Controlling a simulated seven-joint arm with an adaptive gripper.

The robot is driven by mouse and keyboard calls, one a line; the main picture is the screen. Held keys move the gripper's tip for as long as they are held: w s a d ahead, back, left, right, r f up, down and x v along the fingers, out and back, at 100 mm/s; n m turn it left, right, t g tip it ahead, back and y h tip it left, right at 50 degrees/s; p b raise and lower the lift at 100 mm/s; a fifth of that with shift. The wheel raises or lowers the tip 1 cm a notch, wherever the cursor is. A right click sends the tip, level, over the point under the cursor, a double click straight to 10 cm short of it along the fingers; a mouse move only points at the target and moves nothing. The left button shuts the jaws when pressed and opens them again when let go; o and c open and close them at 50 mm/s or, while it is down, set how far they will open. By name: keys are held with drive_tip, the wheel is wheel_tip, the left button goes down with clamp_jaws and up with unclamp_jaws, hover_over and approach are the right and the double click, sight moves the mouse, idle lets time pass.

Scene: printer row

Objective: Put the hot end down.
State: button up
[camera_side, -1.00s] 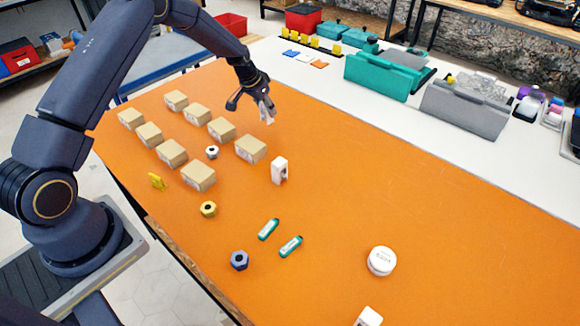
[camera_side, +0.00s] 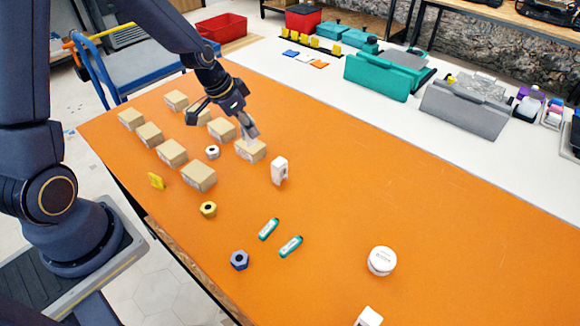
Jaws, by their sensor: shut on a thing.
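My gripper (camera_side: 249,127) is shut on a small pale grey piece, which I take to be the hot end (camera_side: 245,139). Fingers cover much of it, and its details are too small to make out. In the side view the gripper points down at the near-right tan box (camera_side: 252,153) of the group. The hot end overlaps the top of that box in the picture. I cannot tell whether it touches the box or hangs just above or behind it.
Several other tan boxes (camera_side: 198,177) stand to the left. A white ring-like part (camera_side: 212,152) and an upright white block (camera_side: 279,170) are nearby. Yellow (camera_side: 208,209) and blue (camera_side: 239,260) nuts and two green pieces (camera_side: 290,246) lie nearer. The orange mat (camera_side: 450,240) is largely clear at right.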

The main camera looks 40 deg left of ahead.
drive_tip(key=s+d+r+m+g+h, duration=0.15)
drive_tip(key=s+d+m, duration=0.35)
drive_tip(key=s+d, duration=0.75)
drive_tip(key=shift+t, duration=0.25)
drive_tip(key=w+d+f, duration=0.1)
drive_tip(key=w+f, duration=0.2)
drive_tip(key=w, duration=0.2)
drive_tip(key=w+d+f, duration=0.2)
drive_tip(key=w+f, duration=0.1)
drive_tip(key=w, duration=0.2)
drive_tip(key=w+d+f, duration=0.1)
drive_tip(key=w+f, duration=0.2)
drive_tip(key=w, duration=0.1)
drive_tip(key=shift+w+d+f, duration=0.2)
drive_tip(key=shift+w+d, duration=0.15)
drive_tip(key=shift+w, duration=0.05)
drive_tip(key=shift+w+f, duration=0.35)
drive_tip(key=shift+f, duration=1.6)
drive_tip(key=shift+f, duration=0.15)
drive_tip(key=o, duration=1.2)
